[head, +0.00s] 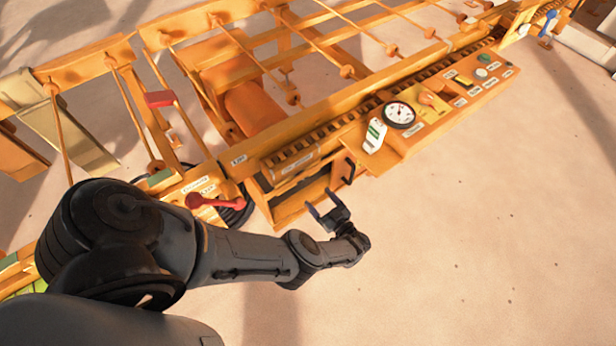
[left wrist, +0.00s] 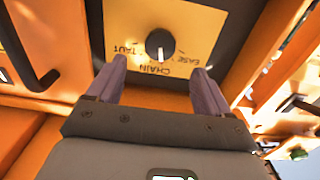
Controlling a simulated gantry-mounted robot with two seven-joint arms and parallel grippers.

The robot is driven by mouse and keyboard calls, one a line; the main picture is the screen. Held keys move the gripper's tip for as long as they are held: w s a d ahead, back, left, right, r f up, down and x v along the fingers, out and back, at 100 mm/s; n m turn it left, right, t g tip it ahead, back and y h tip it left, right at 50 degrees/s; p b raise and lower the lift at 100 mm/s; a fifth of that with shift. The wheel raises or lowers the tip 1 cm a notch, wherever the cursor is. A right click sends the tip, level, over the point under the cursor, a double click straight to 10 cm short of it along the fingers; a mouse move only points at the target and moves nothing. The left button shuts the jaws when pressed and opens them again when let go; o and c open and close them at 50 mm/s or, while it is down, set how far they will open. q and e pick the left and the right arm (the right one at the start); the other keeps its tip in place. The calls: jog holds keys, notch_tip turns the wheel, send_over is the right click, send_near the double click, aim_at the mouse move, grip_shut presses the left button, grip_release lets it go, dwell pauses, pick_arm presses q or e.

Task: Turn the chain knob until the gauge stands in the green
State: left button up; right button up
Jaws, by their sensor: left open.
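The chain knob (left wrist: 160,44) is a small round black knob with a white mark, on a yellow plate (left wrist: 190,25) lettered CHAIN, TAUT and EASE. I cannot make it out in the head view. My left gripper (left wrist: 159,68) is open and empty; its fingers stand to either side below the knob, apart from it. In the head view the left gripper (head: 322,201) is by the machine's front, near a black handle (head: 349,171). A round white gauge (head: 399,114) with a black rim sits on the control panel; its needle is too small to read. My right gripper is not in view.
The orange machine (head: 330,148) runs diagonally across the head view, with rods and beads above. A red lever (head: 213,202) is at its lower left. A white-green tag (head: 375,135) stands beside the gauge. The sandy floor (head: 480,230) at right is clear.

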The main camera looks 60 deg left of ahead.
aim_at(303, 180)
pick_arm(q)
jog(key=a, duration=0.6)
jog(key=s+a, duration=0.1)
jog(key=a, duration=0.2)
jog(key=shift+a, duration=0.15)
jog(key=c, duration=1)
jog(key=shift+c, duration=0.2)
jog(key=shift+m, duration=0.3)
jog(key=m, duration=0.3)
jog(key=m+b, duration=0.2)
jog(key=m, duration=0.4)
jog(key=shift+s, duration=0.15)
jog(key=shift+r, duration=0.1)
